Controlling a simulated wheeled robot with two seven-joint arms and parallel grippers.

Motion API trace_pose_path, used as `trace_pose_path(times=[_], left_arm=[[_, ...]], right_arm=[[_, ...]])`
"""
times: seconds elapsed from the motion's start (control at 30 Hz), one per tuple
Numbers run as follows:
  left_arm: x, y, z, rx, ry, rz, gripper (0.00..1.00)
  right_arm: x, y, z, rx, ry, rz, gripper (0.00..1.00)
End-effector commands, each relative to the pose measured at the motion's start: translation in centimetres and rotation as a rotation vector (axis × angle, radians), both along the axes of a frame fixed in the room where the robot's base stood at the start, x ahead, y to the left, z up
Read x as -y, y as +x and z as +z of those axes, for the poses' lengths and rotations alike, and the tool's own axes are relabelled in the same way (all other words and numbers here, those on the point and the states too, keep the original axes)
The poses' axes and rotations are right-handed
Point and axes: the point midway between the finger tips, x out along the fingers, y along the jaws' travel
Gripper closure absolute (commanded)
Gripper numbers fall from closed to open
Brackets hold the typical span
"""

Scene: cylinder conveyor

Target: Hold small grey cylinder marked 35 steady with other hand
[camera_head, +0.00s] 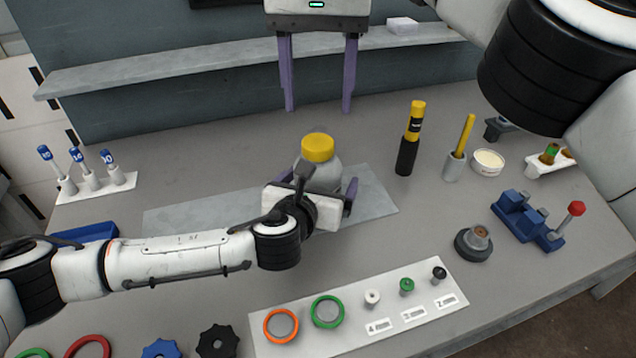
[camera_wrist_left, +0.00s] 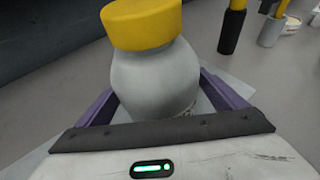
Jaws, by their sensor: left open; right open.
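A grey bottle-like cylinder (camera_head: 318,172) with a yellow cap stands upright on a flat grey plate (camera_head: 180,217) mid-table; no 35 can be read on it. My left gripper (camera_head: 315,185) is open, with its purple fingers on either side of the cylinder. In the left wrist view the grey cylinder (camera_wrist_left: 155,80) fills the space between the fingers, and its lower part is partly hidden. My right gripper (camera_head: 319,107) is open and empty, fingers pointing down, above and behind the yellow cap.
A rack (camera_head: 98,188) with blue-capped tubes stands at left. A black-and-yellow tool (camera_head: 407,150), a grey holder (camera_head: 454,166) and a blue fixture (camera_head: 522,215) stand at right. A white panel (camera_head: 385,322) with rings and knobs lies in front. A shelf (camera_head: 180,68) runs behind.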

Motion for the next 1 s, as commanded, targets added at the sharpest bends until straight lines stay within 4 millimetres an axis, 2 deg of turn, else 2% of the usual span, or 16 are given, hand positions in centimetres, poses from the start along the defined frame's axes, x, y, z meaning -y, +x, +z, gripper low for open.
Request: trace_pose_path(times=[0.13,0.43,0.47,0.93,1.0], left_arm=[[0.26,0.80,-0.36,0.000,0.000,0.000,0.09],[0.27,0.97,-0.45,-0.001,0.000,0.000,0.09],[0.27,0.97,-0.45,-0.001,0.000,0.000,0.13],[0.23,0.96,-0.45,-0.001,0.001,0.001,0.92],[0.22,0.96,-0.45,-0.001,0.001,0.001,0.94]], right_arm=[[-0.01,0.00,0.02,0.000,0.000,0.000,0.42],[-0.01,-0.01,0.01,0.000,0.000,0.000,0.42],[-0.01,-0.01,0.01,0.000,0.000,0.000,0.42],[-0.01,-0.01,0.01,0.000,0.000,-0.015,0.42],[-0.01,-0.01,0.01,0.000,0.000,-0.057,0.42]])
